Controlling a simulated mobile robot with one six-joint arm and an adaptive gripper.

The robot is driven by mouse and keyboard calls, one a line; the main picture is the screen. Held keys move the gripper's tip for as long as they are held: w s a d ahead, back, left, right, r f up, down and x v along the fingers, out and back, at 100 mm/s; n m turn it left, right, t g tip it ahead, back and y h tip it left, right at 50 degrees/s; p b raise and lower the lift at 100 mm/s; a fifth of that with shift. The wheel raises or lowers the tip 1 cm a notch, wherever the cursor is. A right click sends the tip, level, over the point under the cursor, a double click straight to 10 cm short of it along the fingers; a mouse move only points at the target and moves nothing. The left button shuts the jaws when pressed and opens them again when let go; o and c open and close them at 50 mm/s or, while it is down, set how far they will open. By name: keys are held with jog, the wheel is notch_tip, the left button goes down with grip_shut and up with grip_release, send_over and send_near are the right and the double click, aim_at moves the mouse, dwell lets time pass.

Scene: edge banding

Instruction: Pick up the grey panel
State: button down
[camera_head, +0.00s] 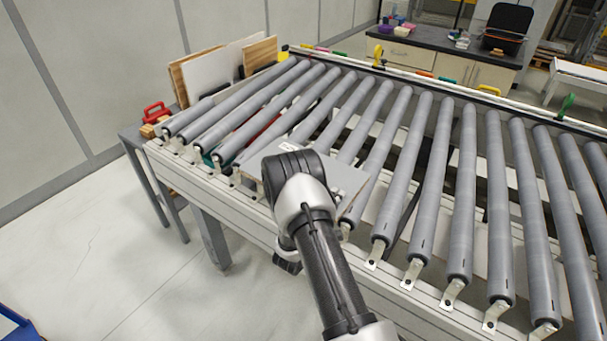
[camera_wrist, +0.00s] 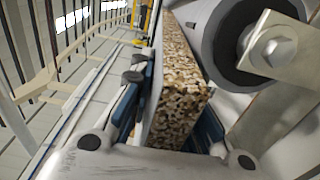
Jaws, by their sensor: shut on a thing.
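The grey panel (camera_head: 342,178) lies flat on the near ends of the rollers in the head view, partly hidden behind my arm. In the wrist view its speckled chipboard edge (camera_wrist: 182,90) runs away from the camera, with a pale face along its left side. My gripper (camera_wrist: 165,112) has blue-padded fingers on both sides of the panel's edge and is shut on it. In the head view my wrist hides the fingers and their contact with the panel.
A roller (camera_wrist: 262,45) and its bracket are close to the panel on the right in the wrist view. The roller conveyor (camera_head: 470,190) stretches right. Boards (camera_head: 215,75) stand at its far left, near a red clamp (camera_head: 155,112). A workbench (camera_head: 430,42) stands behind.

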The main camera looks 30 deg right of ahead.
dwell(0.7)
jog(key=shift+w+r, duration=0.1)
jog(key=shift+r, duration=0.55)
notch_tip(320, 180, up, 19)
jog(key=p, duration=0.5)
jog(key=s+a+r+p, duration=0.2)
jog(key=s+a+r, duration=0.3)
jog(key=a+r, duration=0.5)
jog(key=shift+a+p, duration=0.4)
jog(key=shift+a, duration=0.05)
